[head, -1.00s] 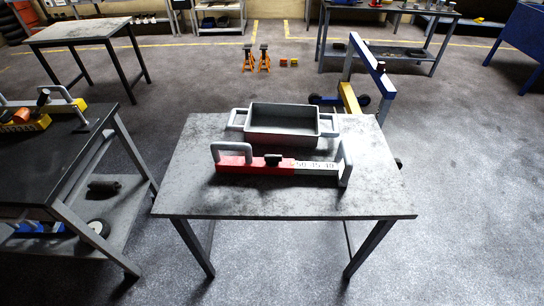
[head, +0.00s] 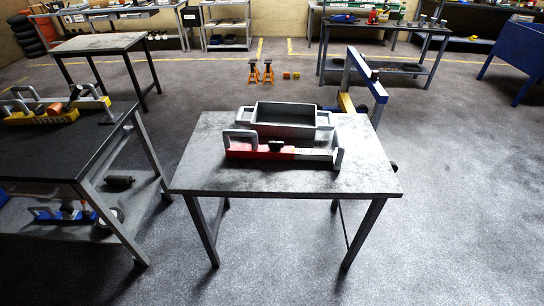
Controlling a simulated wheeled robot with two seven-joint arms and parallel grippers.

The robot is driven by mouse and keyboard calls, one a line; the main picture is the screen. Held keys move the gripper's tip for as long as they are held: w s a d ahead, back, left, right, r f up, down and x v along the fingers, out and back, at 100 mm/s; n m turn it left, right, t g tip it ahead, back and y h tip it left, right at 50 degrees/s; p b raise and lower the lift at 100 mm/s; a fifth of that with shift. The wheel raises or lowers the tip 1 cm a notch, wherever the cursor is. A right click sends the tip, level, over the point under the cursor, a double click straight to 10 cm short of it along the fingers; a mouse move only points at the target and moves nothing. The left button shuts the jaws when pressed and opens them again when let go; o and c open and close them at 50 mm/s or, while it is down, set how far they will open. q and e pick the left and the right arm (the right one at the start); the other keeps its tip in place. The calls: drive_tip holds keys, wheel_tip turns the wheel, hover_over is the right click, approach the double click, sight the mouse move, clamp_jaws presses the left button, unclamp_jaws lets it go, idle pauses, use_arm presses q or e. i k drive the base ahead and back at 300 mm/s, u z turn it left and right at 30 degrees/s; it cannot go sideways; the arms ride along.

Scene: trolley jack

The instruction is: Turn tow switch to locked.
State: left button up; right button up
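A red and white bar (head: 245,151) with a grey upright handle at each end lies on the grey table (head: 215,181) in the middle. A small black knob (head: 276,146) sits on top of the bar, near where the red meets the white. A similar yellow bar (head: 45,117) with grey handles, an orange part and a black part lies on the dark bench at the left. I cannot tell which of these parts is the tow switch, or its setting. Neither of my grippers shows in the head view.
A grey tray (head: 284,132) with side handles stands behind the bar. A dark bench (head: 60,150) is at the left, with a blue handled item (head: 62,214) on its lower shelf. Orange jack stands (head: 261,72) and a blue and yellow lift (head: 367,75) are behind. The floor at the right is open.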

sight(274, 146)
drive_tip(key=i, duration=1.05)
drive_tip(key=z, duration=0.5)
